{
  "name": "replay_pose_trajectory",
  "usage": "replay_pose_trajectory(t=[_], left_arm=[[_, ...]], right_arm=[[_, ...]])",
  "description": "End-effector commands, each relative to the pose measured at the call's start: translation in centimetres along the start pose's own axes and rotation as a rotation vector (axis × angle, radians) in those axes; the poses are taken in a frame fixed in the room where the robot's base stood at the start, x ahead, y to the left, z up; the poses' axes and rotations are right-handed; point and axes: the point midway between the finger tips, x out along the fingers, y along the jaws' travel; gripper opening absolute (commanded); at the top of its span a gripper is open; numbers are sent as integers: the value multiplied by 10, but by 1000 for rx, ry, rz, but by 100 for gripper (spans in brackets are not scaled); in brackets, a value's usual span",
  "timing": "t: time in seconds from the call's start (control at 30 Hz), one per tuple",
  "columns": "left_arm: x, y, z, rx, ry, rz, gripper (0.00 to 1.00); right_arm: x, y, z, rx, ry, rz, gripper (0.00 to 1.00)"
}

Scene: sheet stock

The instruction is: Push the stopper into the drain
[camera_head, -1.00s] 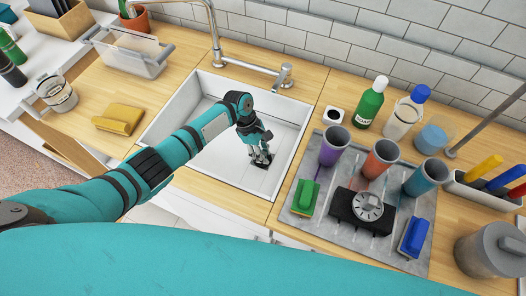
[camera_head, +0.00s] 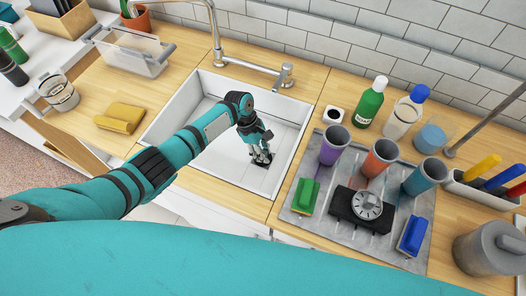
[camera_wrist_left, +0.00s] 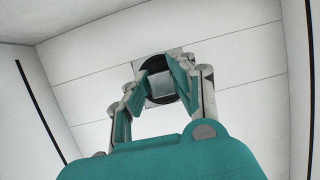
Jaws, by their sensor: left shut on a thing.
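The white sink basin (camera_head: 215,160) is set into the wooden counter. My left gripper (camera_head: 262,158) reaches down into it, with its fingers low over the dark drain area (camera_head: 268,165) on the basin floor. In the left wrist view, the fingers of my left gripper (camera_wrist_left: 163,80) are closed on the sides of a small grey square-topped piece, the stopper (camera_wrist_left: 162,88). A round black area (camera_wrist_left: 157,66) shows around and behind it, at the drain's pale plate (camera_wrist_left: 178,52). The fingers partly hide the stopper, and I cannot tell how deep it sits. My right gripper is out of view.
The faucet (camera_head: 255,68) arches over the back of the basin. A yellow sponge (camera_head: 120,118) lies left of the basin.

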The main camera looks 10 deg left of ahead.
Motion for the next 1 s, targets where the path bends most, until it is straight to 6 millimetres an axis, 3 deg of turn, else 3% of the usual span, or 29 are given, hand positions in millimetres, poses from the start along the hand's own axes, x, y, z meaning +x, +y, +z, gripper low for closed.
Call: replay_pose_trajectory(t=[0.13, 0.17, 0.37, 0.63, 0.8, 1.0], left_arm=[[5, -4, -1, -1, 1, -7, 0], [5, -4, -1, -1, 1, -8, 24], [4, -3, -1, -1, 1, -7, 50], [3, -2, -1, -1, 1, -5, 50], [2, -2, -1, -1, 1, -4, 72], [2, -1, -1, -1, 1, -3, 73]], right_arm=[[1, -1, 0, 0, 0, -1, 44], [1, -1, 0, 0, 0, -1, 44], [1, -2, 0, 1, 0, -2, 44], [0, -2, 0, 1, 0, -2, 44], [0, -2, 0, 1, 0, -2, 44], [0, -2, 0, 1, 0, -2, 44]])
